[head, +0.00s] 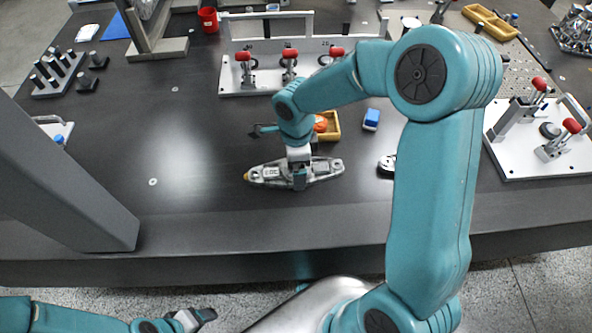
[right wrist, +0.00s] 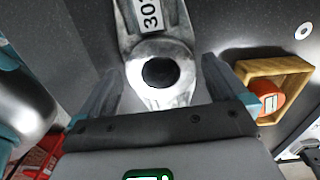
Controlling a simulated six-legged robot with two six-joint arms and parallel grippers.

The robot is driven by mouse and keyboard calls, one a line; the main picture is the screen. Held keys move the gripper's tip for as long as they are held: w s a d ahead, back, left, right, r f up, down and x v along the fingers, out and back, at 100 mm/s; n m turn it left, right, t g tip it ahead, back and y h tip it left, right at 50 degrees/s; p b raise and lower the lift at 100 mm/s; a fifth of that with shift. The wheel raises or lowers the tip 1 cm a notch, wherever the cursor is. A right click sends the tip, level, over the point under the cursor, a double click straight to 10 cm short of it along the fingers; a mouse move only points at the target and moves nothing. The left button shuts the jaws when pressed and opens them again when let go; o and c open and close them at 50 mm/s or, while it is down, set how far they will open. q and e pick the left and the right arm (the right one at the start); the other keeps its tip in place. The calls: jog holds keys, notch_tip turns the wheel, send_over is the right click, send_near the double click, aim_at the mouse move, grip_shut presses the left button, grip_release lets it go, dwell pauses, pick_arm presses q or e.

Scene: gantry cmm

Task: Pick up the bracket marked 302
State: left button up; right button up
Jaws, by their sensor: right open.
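The grey metal bracket (head: 268,173) lies flat on the dark table in the head view, with a yellow tip at its left end. In the right wrist view the bracket (right wrist: 176,45) shows a white label reading 30 with a partly cut last digit, and a round boss with a dark hole. My right gripper (head: 300,184) is over the bracket's middle, pointing down. In the right wrist view the right gripper (right wrist: 160,82) is open, a finger on each side of the boss. Contact is unclear. My left gripper (head: 203,316) is low at the left, off the table; its jaws are unclear.
A wooden tray (head: 333,133) with an orange item stands just behind the bracket. Clamp fixtures stand behind (head: 232,75) and at right (head: 540,165). Table left of the bracket is clear.

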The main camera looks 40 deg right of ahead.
jog(key=shift+f, duration=0.9)
jog(key=shift+w, duration=0.1)
jog(key=c, duration=1.3)
jog(key=shift+r, duration=0.1)
jog(key=shift+c, duration=0.2)
